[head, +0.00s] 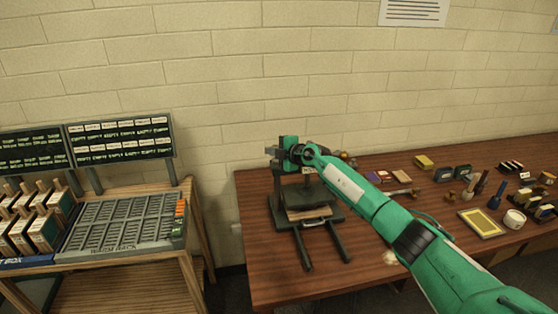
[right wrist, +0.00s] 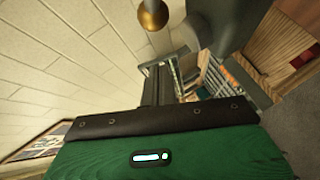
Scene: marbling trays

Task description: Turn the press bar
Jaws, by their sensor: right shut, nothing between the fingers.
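The press (head: 332,226) stands on the wooden table, with a dark frame, two long feet and a pale board on its bed. My right arm comes in from the right and its green gripper (head: 271,152) is at the top of the press, covering much of it. The gripper is shut and empty. In the right wrist view the dark fingers (right wrist: 155,85) point away from the camera, and a brass ball (right wrist: 152,14) shows above them, apart from them. The rest of the press bar is hidden or cannot be made out. My left gripper is out of view.
The wooden table (head: 262,268) holds several stamps, brushes, small blocks and a white cup (head: 514,219) to the right. A yellow-framed tray (head: 481,222) lies near them. At left, a wooden stand carries a slotted grey tray (head: 75,242) and dark label boards. A brick wall stands behind.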

